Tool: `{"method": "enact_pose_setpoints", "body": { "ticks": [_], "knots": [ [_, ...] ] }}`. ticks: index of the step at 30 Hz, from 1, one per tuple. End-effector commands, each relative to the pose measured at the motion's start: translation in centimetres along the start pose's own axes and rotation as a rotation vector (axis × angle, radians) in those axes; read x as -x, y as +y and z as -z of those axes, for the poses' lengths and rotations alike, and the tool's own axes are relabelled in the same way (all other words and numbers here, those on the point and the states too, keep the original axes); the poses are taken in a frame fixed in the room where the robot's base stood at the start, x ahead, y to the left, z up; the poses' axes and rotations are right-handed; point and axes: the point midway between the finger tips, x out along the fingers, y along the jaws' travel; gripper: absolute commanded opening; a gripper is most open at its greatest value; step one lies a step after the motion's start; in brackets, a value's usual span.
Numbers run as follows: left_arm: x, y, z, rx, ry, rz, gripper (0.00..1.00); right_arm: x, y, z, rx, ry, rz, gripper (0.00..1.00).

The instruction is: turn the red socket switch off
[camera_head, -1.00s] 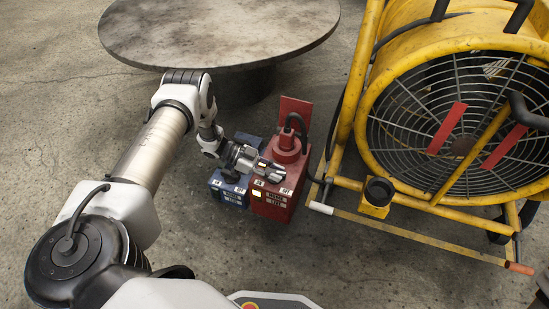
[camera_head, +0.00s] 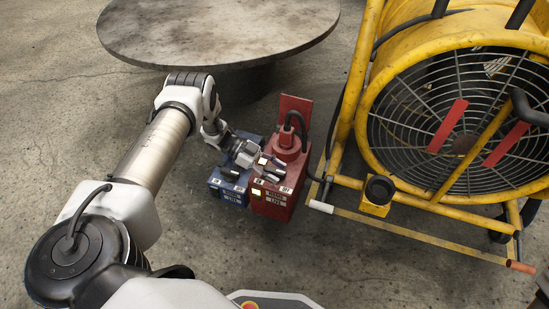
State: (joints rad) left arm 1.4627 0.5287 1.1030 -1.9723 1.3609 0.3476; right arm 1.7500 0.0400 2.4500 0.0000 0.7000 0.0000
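The red socket box (camera_head: 272,205) stands on the floor near the middle, with a plug and black cable on top and a red plate behind. Its front edge has small white labels and a lit yellowish patch. My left gripper (camera_head: 273,171) is over the top of the red box, close to its front edge. Its fingers look spread apart with nothing between them. I cannot tell whether they touch the box. The switch itself is too small or hidden to make out. My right gripper is not in view.
A blue socket box (camera_head: 230,190) stands just left of the red one, partly under my gripper. A yellow fan (camera_head: 365,110) on a frame is close on the right. A round table (camera_head: 220,30) is behind. The floor in front is clear.

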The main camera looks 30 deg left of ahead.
Motion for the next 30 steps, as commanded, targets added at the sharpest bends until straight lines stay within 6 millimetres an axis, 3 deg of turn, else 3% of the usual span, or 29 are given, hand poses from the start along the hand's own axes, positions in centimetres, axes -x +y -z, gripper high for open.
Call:
{"method": "enact_pose_setpoints", "body": {
  "ticks": [8,11,21,25,30],
  "knots": [
    [0.5,-0.1,0.0,0.001,0.0,0.003,0.5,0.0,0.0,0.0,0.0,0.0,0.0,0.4],
    [2.0,-0.1,0.0,0.0,-0.001,0.005,0.5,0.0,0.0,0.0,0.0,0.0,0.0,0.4],
    [10.2,-0.1,-0.1,-0.001,-0.001,0.004,0.5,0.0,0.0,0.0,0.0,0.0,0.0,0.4],
    [11.7,-0.1,0.0,0.0,-0.001,0.002,0.5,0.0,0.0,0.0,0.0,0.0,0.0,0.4],
    [12.1,0.0,0.0,0.001,0.0,0.0,0.5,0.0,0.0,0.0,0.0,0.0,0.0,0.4]
  ]
}}
